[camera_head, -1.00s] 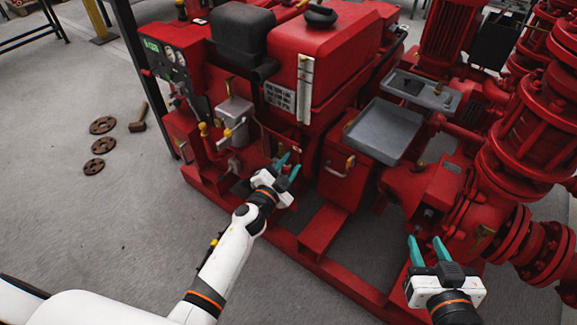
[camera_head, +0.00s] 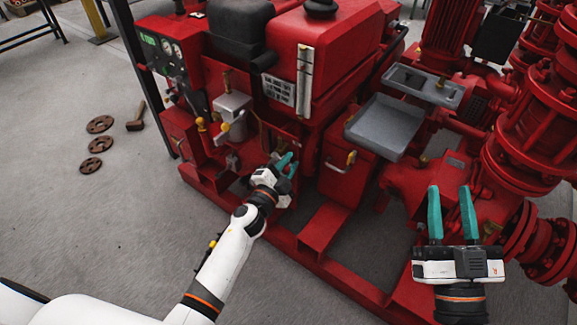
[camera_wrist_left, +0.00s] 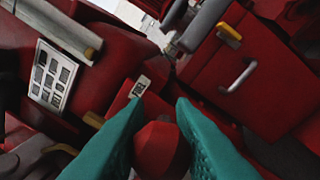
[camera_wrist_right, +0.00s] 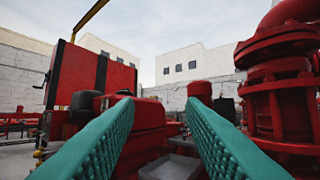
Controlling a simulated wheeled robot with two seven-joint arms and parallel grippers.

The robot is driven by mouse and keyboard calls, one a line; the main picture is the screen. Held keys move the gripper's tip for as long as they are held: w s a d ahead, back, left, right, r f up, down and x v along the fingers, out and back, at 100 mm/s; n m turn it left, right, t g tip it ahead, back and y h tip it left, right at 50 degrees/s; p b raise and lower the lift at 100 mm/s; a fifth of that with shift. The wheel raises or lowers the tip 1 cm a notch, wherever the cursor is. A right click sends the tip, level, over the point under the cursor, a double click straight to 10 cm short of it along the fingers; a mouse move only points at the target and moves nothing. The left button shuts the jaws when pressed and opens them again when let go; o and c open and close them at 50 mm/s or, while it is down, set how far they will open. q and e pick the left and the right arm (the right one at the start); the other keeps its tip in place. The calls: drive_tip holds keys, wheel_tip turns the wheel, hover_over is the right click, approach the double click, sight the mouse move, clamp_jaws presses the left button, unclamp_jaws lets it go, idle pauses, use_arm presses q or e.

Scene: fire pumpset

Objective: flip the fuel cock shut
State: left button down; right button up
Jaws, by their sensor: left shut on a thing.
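My left gripper (camera_head: 287,165) is at the red engine skid, low on its near side. In the left wrist view its teal fingers stand either side of a red knob-like handle (camera_wrist_left: 157,148) and are shut on it. A small white label (camera_wrist_left: 140,87) that seems to read FUEL sits just beyond, so the handle appears to be the fuel cock. Its lower part and pivot are hidden by the fingers. My right gripper (camera_head: 452,212) is open and empty, in front of the red pump pipework on the right.
A grey tray (camera_head: 385,128) sits on a red box right of my left gripper. The engine (camera_head: 330,50) stands behind. Flanged red pipes (camera_head: 540,130) fill the right side. A mallet (camera_head: 137,120) and rusty rings (camera_head: 98,125) lie on the otherwise clear floor at left.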

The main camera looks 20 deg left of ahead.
use_arm(q)
drive_tip(key=shift+f, duration=0.1)
use_arm(e)
drive_tip(key=shift+s+r+t, duration=0.2)
drive_tip(key=shift+r+t, duration=0.2)
drive_tip(key=shift+r, duration=0.05)
use_arm(q)
drive_tip(key=c, duration=1.5)
unclamp_jaws()
